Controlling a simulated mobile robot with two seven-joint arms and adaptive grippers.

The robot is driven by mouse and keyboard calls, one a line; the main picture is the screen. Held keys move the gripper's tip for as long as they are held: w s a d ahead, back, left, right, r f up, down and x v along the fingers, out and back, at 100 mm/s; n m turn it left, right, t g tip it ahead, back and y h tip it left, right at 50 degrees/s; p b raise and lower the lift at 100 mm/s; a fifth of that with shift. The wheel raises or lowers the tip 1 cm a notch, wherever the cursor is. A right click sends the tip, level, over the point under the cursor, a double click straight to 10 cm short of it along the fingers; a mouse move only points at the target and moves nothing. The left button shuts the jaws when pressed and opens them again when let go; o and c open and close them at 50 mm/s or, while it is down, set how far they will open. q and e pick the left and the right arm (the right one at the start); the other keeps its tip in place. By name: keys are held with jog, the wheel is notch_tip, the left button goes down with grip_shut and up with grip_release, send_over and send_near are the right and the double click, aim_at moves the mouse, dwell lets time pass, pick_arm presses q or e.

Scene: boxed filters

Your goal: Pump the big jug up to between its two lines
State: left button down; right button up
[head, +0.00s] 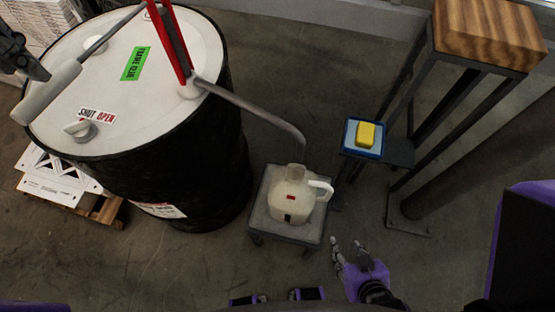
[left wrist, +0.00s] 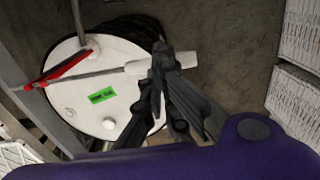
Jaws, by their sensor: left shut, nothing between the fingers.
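The big jug (head: 292,203), off-white with a side handle and small red and dark marks, stands on a low grey stand (head: 257,222). I cannot read its liquid level. The red drum pump (head: 169,42) rises from the white drum lid (head: 150,90); its grey spout pipe (head: 255,106) runs down to the jug's mouth. The pump lever's pale grip (head: 50,95) points left. My left gripper (head: 42,75) is shut and empty beside the grip; it also shows at the grip's end in the left wrist view (left wrist: 160,50).
A knob (head: 79,130) beside a SHUT/OPEN label and a green label (head: 136,64) sit on the black drum's lid. A blue tray (head: 351,144) with a yellow sponge (head: 365,133) is behind the jug. A wood-topped post (head: 487,32) stands right. Floor between is clear.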

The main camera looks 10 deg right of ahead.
pick_arm(q)
jog(key=shift+f+b, duration=0.35)
jog(key=shift+f, duration=0.5)
pick_arm(e)
jog(key=shift+s+f, duration=0.6)
jog(key=shift+s, duration=0.15)
jog(key=shift+w, duration=0.1)
